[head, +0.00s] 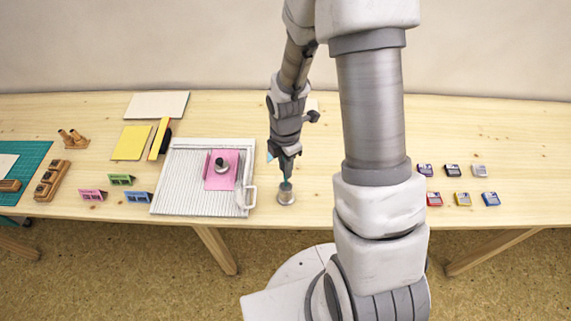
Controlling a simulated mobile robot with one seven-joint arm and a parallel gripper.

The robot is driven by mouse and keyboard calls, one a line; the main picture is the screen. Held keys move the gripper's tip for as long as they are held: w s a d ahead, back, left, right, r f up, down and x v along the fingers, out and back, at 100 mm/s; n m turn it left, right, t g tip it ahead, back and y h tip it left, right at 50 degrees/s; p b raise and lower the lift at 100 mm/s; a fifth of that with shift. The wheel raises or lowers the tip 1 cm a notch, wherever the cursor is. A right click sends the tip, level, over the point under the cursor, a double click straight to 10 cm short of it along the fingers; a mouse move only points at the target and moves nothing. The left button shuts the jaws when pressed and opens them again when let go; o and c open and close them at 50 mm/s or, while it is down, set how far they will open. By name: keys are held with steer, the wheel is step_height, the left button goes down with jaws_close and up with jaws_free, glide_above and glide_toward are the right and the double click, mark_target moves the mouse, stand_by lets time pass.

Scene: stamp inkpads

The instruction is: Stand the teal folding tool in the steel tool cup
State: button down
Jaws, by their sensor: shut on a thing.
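The steel tool cup (287,198) is a small round metal cup near the table's front edge, just right of the white ribbed board. My gripper (287,172) points down above it and is shut on the teal folding tool (286,185). The tool is roughly upright, with its lower end at the cup's mouth. I cannot tell whether its tip is inside the cup or just over it. The fingers hide the tool's upper part.
The white ribbed board (180,195) with a handle and a pink sheet (221,170) lies close left of the cup. Several small inkpads (462,199) sit at the right, beyond my arm. Coloured holders (138,197) and a teal mat (30,160) are farther left.

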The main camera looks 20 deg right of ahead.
steer(key=shift+f+b, duration=1.5)
steer(key=shift+f, duration=0.65)
steer(key=c, duration=0.7)
jaws_free()
step_height(320, 180, up, 17)
steer(key=shift+r+p, duration=0.2)
steer(key=shift+p, duration=1.05)
